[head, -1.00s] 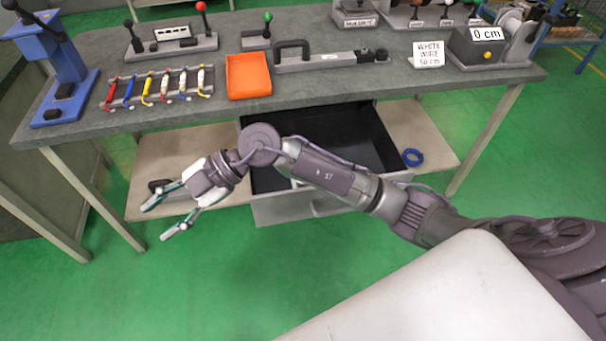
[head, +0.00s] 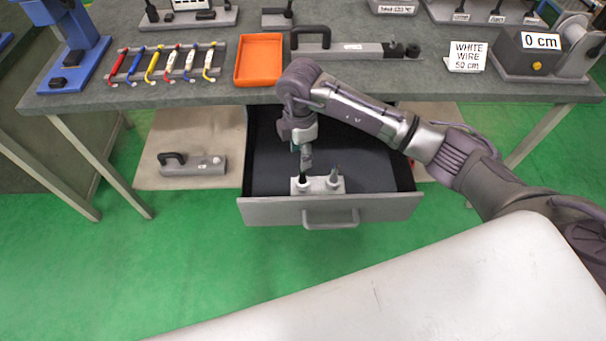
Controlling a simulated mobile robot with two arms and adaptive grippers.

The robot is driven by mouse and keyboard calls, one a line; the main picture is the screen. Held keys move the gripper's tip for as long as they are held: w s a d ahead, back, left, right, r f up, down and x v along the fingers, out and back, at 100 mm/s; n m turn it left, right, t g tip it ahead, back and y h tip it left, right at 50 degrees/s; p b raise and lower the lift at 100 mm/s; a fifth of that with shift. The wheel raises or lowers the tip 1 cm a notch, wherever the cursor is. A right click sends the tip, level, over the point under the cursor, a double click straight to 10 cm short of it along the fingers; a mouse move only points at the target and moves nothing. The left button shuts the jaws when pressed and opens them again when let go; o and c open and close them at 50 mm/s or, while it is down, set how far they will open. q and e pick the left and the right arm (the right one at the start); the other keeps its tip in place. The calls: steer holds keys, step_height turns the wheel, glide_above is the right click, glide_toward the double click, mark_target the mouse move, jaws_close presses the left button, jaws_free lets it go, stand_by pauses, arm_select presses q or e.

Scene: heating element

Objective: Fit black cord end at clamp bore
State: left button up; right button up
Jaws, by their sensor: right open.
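My right gripper (head: 306,160) hangs down into the open drawer (head: 330,209), small in the picture and seen from above. It is open; I see nothing held in it. Below it, near the drawer's front wall, is a pale block (head: 318,186) with two short upright posts. The gripper overlaps the left post; I cannot tell whether they touch. A long grey fixture (head: 350,51) with a black handle lies on the bench, with a dark block at its right end. I cannot make out the black cord end or the clamp bore. My left gripper is not in view.
An orange tray (head: 259,81) and a rack of coloured wires (head: 166,65) are on the bench (head: 225,95). A blue press (head: 73,50) stands left. A wire spool unit (head: 540,55) reading 0 cm stands right. A handled grey block (head: 192,164) lies on the lower shelf.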

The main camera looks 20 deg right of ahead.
mark_target(303, 179)
steer(key=shift+w+d+f, duration=0.1)
steer(key=shift+d+f, duration=0.05)
steer(key=shift+f, duration=0.45)
steer(key=shift+w+d+f, duration=0.1)
steer(key=shift+f, duration=0.45)
steer(key=shift+s+f, duration=0.2)
steer(key=shift+f, duration=0.35)
step_height(303, 179, down, 4)
steer(key=shift+r+p, duration=0.2)
steer(key=shift+p, duration=0.3)
steer(key=shift+f, duration=0.3)
steer(key=shift+c, duration=0.5)
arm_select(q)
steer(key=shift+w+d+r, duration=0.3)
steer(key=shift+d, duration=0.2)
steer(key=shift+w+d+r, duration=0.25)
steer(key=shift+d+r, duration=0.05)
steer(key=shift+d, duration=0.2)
arm_select(e)
jaws_close()
